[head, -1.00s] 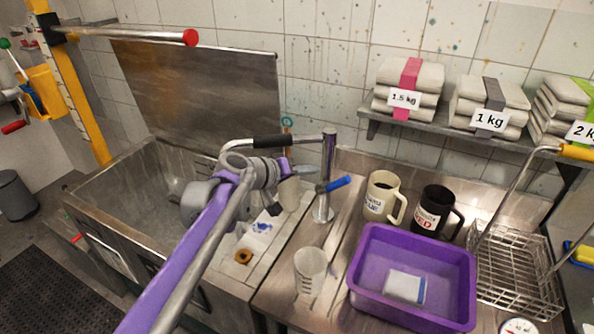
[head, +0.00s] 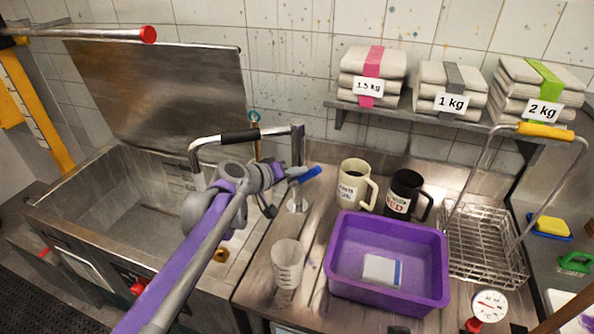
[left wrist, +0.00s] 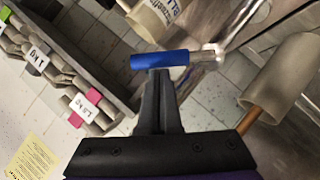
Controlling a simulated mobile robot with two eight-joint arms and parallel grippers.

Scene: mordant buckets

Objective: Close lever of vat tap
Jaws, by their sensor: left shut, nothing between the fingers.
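The vat tap (head: 298,145) is a steel column with a swing spout carrying a black sleeve, beside the steel vat. Its blue lever (head: 311,174) sticks out from the column to the right and slightly up in the head view. The lever also shows in the left wrist view (left wrist: 160,60), on a short steel stem. My left gripper (head: 291,174) is shut and empty, with its tips at the lever. In the left wrist view its dark fingers (left wrist: 159,74) end just at the lever's edge; I cannot tell whether they touch. My right gripper is out of view.
A wire basket (head: 486,247) is farther right. The open vat (head: 110,205) lies left. A shelf of weight bags is above.

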